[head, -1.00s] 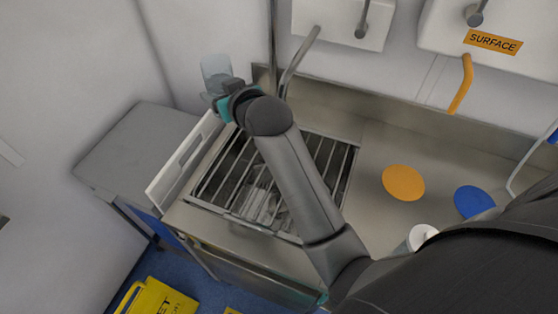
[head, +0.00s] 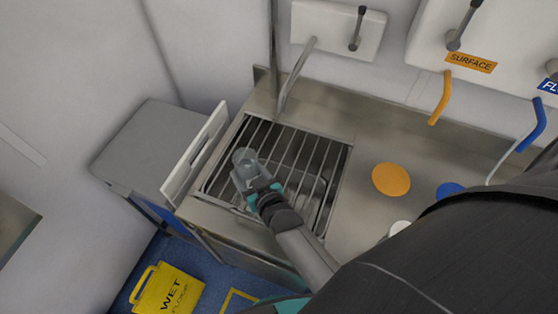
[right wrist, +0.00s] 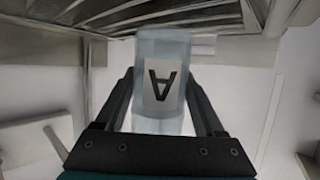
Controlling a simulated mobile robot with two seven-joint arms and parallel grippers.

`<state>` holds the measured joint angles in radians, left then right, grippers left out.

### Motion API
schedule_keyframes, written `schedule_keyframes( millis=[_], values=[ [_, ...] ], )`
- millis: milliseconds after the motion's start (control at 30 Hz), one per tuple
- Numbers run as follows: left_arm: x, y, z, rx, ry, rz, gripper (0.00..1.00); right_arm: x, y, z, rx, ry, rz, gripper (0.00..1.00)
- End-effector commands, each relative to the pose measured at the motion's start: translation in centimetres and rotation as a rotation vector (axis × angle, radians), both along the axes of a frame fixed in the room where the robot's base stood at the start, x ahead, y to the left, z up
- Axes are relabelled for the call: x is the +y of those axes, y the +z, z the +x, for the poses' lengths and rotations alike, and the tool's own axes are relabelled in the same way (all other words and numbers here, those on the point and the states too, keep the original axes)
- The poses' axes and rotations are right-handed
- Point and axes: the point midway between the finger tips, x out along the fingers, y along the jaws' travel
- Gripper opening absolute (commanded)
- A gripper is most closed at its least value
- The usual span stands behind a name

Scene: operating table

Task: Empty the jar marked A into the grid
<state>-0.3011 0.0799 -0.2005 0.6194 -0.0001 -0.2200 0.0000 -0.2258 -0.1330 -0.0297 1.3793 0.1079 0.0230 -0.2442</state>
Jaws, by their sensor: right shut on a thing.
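My right gripper (head: 250,178) is shut on the clear jar marked A (head: 244,160), above the left part of the metal grid (head: 313,180) set in the steel counter. In the right wrist view the jar (right wrist: 162,50) sits between the two fingers, and its white label with a black A appears upside down. The grid's bars (right wrist: 50,22) run along the top of that view. I cannot tell the jar's exact tilt or whether liquid is left in it. My left gripper is not in view.
A raised white panel (head: 192,155) borders the grid's left side. A grey tap spout (head: 296,75) stands behind it. Orange (head: 391,179) and blue (head: 449,192) discs and a white round-topped object (head: 399,228) are to the right. A yellow wet-floor sign (head: 167,290) lies below.

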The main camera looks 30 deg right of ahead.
Motion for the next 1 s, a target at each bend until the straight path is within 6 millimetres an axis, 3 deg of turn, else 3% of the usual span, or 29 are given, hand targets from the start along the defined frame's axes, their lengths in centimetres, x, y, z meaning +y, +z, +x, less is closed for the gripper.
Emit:
schedule_keyframes(
  millis=[100,300,667,1000],
  values=[
    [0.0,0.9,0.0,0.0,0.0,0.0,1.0,0.0,-0.6,-1.6,0.003,-0.013,-0.003,0.13],
    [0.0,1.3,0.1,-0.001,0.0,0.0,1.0,-0.1,-1.2,-3.0,0.002,-0.023,-0.009,0.13],
    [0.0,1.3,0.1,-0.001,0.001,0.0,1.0,-0.1,-1.3,-3.1,0.003,-0.025,-0.007,0.13],
    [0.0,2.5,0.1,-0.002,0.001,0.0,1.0,-0.5,-0.6,-2.9,0.056,-0.023,0.078,0.13]
  ],
)
